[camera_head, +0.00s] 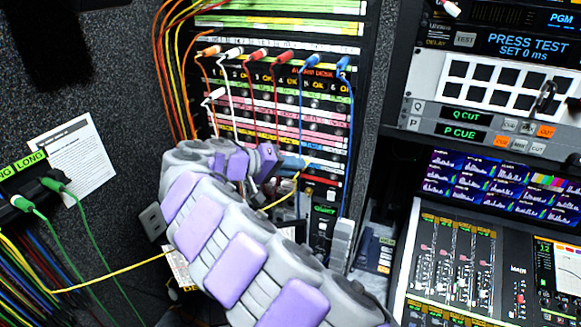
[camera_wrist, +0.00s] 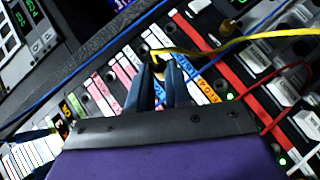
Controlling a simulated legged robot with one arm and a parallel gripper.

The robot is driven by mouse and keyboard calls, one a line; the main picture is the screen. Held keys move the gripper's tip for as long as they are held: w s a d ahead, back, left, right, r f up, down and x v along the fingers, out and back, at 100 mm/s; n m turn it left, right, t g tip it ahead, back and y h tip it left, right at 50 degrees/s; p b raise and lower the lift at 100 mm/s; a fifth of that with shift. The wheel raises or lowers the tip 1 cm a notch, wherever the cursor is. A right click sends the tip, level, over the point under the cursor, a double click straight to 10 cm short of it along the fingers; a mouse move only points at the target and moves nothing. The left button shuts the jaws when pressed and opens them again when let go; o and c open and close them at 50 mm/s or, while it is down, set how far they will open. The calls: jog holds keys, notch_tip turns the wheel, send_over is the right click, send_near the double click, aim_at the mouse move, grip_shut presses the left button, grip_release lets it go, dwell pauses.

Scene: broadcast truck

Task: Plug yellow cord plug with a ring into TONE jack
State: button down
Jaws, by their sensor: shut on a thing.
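My gripper (camera_wrist: 161,82) is shut at the patch panel (camera_wrist: 112,70), with the yellow cord (camera_wrist: 235,46) coming out at its fingertips in the wrist view. The plug itself is mostly hidden between the dark fingers; I cannot make out its ring. The fingertips are close over a row of jacks with pink, white, blue and orange labels. I cannot read which is TONE, or tell whether the plug is in a jack. In the head view my gripper (camera_head: 300,164) is at the lower panel (camera_head: 345,105), and the yellow cord (camera_head: 110,272) runs off to the lower left.
Several cords with orange, white, red and blue plugs (camera_head: 312,60) hang down the panel above my gripper. Green plugs (camera_head: 40,195) sit at the left beside a paper sheet (camera_head: 80,160). A mixing console (camera_head: 480,265) and screens stand at the right.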

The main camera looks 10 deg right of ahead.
jog(key=shift+w+d+p, duration=0.5)
jog(key=shift+w+d, duration=0.3)
jog(key=shift+w, duration=0.35)
jog(key=c, duration=1)
grip_release()
jog(key=shift+p+v, duration=1.8)
jog(key=shift+v, duration=6.85)
jog(key=shift+w+a, duration=0.1)
